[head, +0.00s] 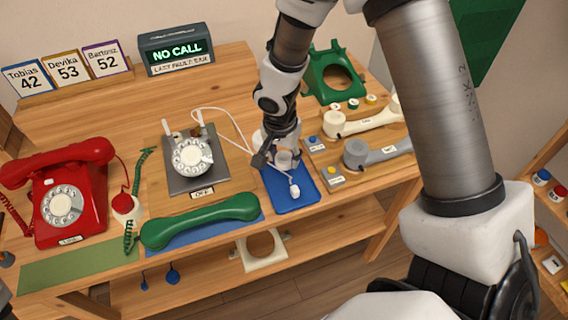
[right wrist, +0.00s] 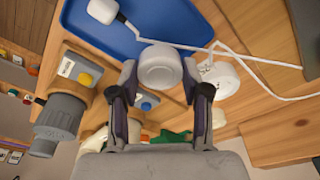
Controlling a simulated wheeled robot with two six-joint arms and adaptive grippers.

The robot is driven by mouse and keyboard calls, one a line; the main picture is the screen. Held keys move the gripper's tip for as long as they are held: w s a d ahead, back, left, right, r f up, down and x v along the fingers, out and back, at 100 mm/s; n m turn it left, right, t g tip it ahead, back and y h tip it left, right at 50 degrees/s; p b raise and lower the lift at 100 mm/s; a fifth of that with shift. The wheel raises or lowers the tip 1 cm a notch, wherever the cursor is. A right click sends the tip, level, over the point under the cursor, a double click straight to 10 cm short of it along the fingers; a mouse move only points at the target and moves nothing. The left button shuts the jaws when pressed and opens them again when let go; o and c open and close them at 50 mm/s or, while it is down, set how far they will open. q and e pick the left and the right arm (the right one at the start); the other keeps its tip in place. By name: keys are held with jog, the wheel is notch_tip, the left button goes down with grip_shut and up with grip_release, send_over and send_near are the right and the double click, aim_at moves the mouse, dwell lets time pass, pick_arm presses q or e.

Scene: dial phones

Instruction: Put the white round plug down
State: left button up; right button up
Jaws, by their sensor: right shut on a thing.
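My right gripper (head: 274,158) is shut on the white round plug (head: 284,160), a short pale cylinder. In the right wrist view the plug (right wrist: 160,68) sits between the two fingers (right wrist: 160,92), with its round end face showing. I cannot tell whether the plug touches the tray or the table. My left gripper is not in view.
A small white block-shaped plug (head: 294,191) with a white cord lies on the blue tray. The grey dial phone (head: 191,178) stands left of it. Cream (head: 362,118) and grey (head: 376,152) handsets lie to the right. A green handset (head: 200,220) lies in front.

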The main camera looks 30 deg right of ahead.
aim_at(284, 160)
jog(key=shift+s+f, duration=0.2)
jog(key=shift+f, duration=0.95)
jog(key=shift+w+f, duration=0.15)
jog(key=shift+f, duration=0.15)
jog(key=shift+f+b, duration=0.15)
jog(key=shift+b, duration=0.25)
jog(key=o, duration=1.1)
